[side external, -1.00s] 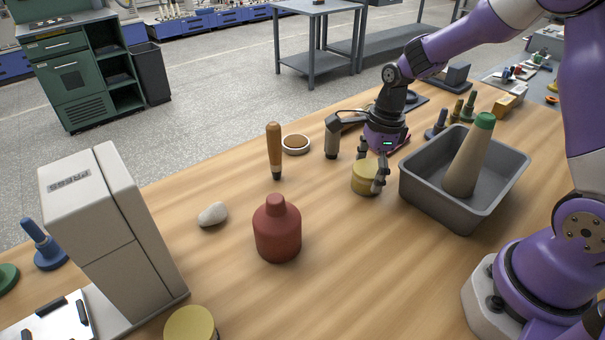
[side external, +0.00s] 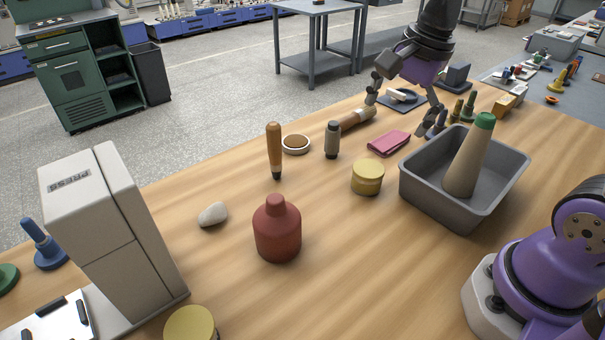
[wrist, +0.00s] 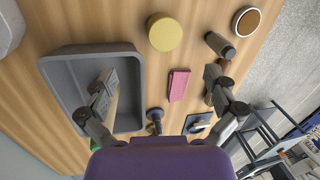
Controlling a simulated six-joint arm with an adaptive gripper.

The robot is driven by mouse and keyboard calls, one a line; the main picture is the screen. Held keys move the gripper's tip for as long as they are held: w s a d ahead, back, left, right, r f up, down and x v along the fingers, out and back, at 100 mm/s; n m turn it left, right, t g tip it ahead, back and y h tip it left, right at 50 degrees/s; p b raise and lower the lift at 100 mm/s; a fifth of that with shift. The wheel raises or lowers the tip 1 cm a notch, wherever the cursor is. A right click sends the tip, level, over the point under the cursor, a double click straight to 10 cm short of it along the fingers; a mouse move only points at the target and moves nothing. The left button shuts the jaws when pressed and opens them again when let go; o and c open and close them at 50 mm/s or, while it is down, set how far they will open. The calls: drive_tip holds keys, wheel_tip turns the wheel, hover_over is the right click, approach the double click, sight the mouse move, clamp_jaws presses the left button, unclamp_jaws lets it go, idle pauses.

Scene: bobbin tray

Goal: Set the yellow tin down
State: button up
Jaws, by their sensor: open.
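The yellow tin (side external: 367,178) stands upright on the wooden table, just left of the grey tray. It also shows in the wrist view (wrist: 165,33), at the top middle, apart from my fingers. My gripper (side external: 403,118) is open and empty, raised above the table behind the tin. In the wrist view its two fingers are spread wide (wrist: 163,100). A second yellow tin (side external: 190,325) stands at the front edge of the side view, by the press.
The grey tray (side external: 412,187) holds a tan cone with a green top (side external: 470,155). A pink pad (side external: 389,143), a dark-topped cylinder (side external: 332,139), a wooden-handled tool (side external: 274,150) and a red bottle (side external: 277,232) stand around.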

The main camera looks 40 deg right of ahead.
drive_tip(key=s+a+n+t, duration=0.2)
drive_tip(key=s+n, duration=0.5)
drive_tip(key=n, duration=0.9)
drive_tip(key=shift+s+a+r+n+t+h, duration=0.3)
drive_tip(key=shift+t, duration=0.3)
